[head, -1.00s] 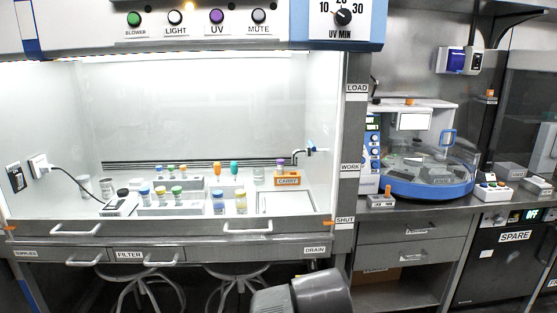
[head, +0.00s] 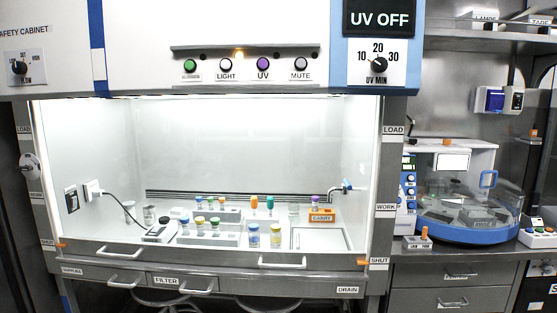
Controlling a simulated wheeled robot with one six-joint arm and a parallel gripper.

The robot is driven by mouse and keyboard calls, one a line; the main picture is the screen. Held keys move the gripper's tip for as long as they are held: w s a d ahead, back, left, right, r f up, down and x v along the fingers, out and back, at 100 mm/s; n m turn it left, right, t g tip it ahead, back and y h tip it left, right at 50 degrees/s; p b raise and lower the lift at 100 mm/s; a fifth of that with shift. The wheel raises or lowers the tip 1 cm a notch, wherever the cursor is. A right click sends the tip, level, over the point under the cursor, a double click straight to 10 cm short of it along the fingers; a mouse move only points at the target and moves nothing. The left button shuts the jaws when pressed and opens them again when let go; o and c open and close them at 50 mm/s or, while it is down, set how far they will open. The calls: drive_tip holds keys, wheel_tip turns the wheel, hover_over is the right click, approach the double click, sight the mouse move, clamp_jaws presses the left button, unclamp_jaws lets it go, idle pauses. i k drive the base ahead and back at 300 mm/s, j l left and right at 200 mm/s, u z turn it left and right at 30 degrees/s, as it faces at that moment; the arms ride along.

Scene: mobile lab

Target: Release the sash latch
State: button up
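The safety cabinet's sash shows as a clear front pane above a steel bottom rail (head: 205,257) with two bar handles, a left handle (head: 120,252) and a right handle (head: 282,263). Orange tabs sit at the rail's ends, a left tab (head: 62,245) and a right tab (head: 361,261), level with the SHUT labels. A small pale round fitting (head: 29,166) is on the left post between LOAD and WORK heights; I cannot tell whether it is the sash latch. No part is labelled as a latch. My gripper is not in view.
Vials and racks (head: 212,232) stand inside the lit cabinet behind the pane. The control panel (head: 245,64) and UV OFF display (head: 379,19) are above. A blue round-based machine (head: 466,230) stands on the right bench. Stools (head: 160,298) are under the cabinet.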

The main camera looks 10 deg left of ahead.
sight(29, 167)
drive_tip(key=u, duration=1.6)
